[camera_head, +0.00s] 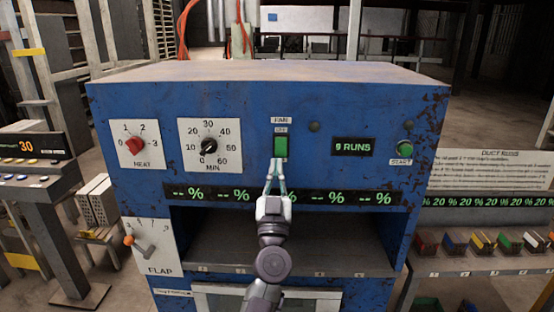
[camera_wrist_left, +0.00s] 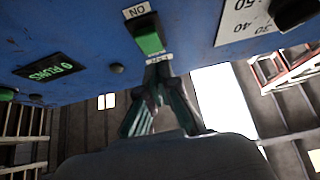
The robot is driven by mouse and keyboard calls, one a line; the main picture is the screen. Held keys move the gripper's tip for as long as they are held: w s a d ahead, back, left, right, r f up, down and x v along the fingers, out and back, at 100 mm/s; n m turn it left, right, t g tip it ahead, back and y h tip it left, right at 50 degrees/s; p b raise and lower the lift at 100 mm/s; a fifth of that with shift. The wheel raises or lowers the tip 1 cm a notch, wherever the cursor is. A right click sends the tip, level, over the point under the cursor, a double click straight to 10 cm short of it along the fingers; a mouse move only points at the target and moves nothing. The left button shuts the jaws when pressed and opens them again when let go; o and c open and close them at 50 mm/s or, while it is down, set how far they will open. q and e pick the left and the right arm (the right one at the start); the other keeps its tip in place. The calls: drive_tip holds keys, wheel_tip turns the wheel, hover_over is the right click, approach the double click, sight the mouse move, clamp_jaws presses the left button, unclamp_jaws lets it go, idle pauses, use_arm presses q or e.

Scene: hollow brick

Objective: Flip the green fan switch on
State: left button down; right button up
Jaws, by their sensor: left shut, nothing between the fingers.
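The green fan switch (camera_head: 281,147) is a small upright rocker on the front of the blue machine (camera_head: 330,93). A small label sits above it. The switch also shows in the upside-down left wrist view (camera_wrist_left: 150,42), with an "ON" label (camera_wrist_left: 137,11) at one end. My left gripper (camera_head: 275,168) is shut and empty, its fingertips close to the lower end of the switch in the head view. In the left wrist view the fingertips (camera_wrist_left: 158,72) appear near the opposite end. I cannot tell whether they touch it. My right gripper is not in view.
A red knob (camera_head: 135,145) and a black minute dial (camera_head: 209,146) lie left of the switch. A display strip with percent signs (camera_head: 328,197) runs below, above an open slot.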

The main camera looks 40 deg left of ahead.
sight(278, 157)
use_arm(q)
drive_tip(key=shift+w+a+f, duration=0.25)
drive_tip(key=shift+w+a, duration=0.25)
drive_tip(key=shift+w, duration=0.3)
drive_tip(key=shift+w+a+f, duration=0.25)
drive_tip(key=shift+w+a, duration=0.25)
drive_tip(key=shift+w, duration=0.25)
drive_tip(key=shift+s+d, duration=0.1)
drive_tip(key=t+b, duration=0.1)
drive_tip(key=b, duration=0.3)
drive_tip(key=w+f+b, duration=0.1)
drive_tip(key=b, duration=0.3)
drive_tip(key=shift+w+a+f+t+y, duration=0.2)
drive_tip(key=shift+a+f+t+y, duration=0.1)
drive_tip(key=shift+a+t, duration=0.1)
drive_tip(key=shift+r+b, duration=0.35)
drive_tip(key=shift+r, duration=0.15)
drive_tip(key=shift+s, duration=0.1)
